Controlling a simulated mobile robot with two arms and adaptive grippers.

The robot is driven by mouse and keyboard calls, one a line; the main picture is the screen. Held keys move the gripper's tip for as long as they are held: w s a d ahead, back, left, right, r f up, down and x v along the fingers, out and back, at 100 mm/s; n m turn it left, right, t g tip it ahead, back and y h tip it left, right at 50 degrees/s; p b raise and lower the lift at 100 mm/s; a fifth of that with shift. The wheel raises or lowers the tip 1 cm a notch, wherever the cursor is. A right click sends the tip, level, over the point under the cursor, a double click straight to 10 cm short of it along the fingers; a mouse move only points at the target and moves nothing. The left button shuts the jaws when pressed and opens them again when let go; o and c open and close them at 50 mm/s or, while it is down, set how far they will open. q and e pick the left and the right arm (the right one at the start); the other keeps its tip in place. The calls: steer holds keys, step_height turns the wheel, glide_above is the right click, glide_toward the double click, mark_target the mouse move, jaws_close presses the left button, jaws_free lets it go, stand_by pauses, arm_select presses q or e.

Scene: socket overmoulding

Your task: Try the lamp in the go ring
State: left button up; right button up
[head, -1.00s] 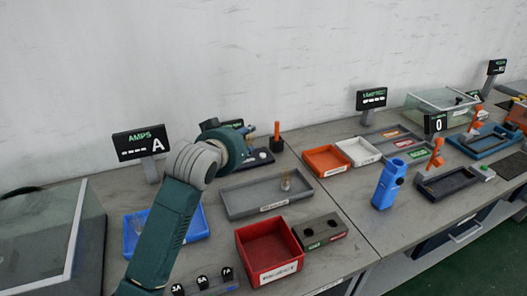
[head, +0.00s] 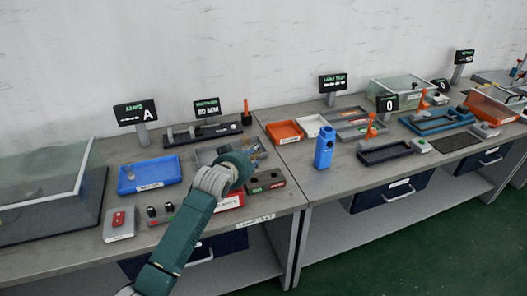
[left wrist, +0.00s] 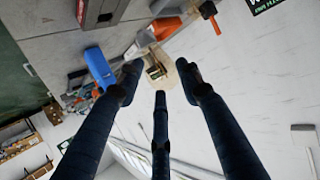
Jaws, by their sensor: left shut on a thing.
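My left gripper (head: 256,151) is above the bench, beside the grey gauge block with its green and red labels (head: 266,184). Its dark fingers also show in the left wrist view (left wrist: 160,80), closed around a small pale, partly see-through piece (left wrist: 157,66), which looks like the lamp. In the head view the held piece is too small and too covered by the gripper to make out. The holes in the gauge block are hard to see from here. My right gripper is in neither view.
A grey tray (head: 203,158) lies behind my left arm, which mostly covers the red bin (head: 232,201). A blue tray (head: 150,175) is to the left. A blue upright holder (head: 324,148), an orange tray (head: 285,132) and a white tray (head: 313,126) stand to the right.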

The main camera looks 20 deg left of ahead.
arm_select(q)
steer(key=shift+w+a+f+b, duration=0.15)
steer(key=shift+f+b, duration=0.45)
steer(key=shift+f, duration=1.05)
steer(key=shift+a+f+b, duration=0.1)
steer(key=shift+f+b, duration=0.5)
steer(key=shift+f, duration=1)
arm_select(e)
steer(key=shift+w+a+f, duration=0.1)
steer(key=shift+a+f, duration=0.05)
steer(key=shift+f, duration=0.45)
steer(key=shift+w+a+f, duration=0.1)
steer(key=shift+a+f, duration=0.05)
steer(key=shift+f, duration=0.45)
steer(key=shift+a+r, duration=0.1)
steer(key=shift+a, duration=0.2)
arm_select(q)
steer(key=shift+p, duration=0.4)
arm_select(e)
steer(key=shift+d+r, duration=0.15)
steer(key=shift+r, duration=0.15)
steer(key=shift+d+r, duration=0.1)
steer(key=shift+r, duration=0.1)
arm_select(q)
steer(key=shift+p, duration=0.45)
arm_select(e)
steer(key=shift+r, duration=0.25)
